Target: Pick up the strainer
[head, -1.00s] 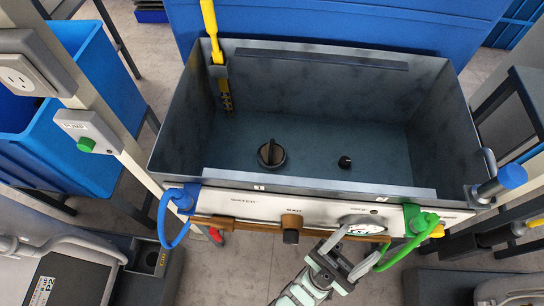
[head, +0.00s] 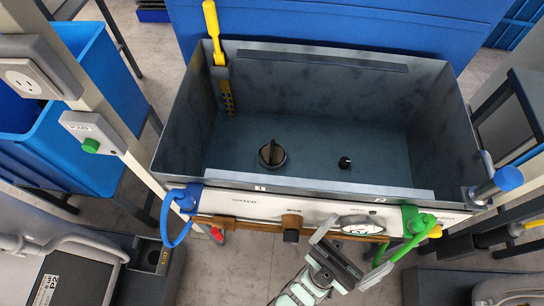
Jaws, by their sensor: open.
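A round black piece with a raised grip (head: 271,154), which looks like the strainer, sits on the floor of the grey metal basin (head: 310,180), left of its middle. My gripper (head: 350,251) is in front of the basin, outside its front panel and low in the picture. Its two fingers are spread apart with nothing visible between them. It is well apart from the black piece. Nothing hides the black piece.
A small dark hole (head: 344,162) is in the basin floor. A yellow-handled lever (head: 212,30) stands at the back left. The front panel carries a gauge (head: 362,225), a blue hose (head: 176,225) and a green hose (head: 405,245). The basin walls are high.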

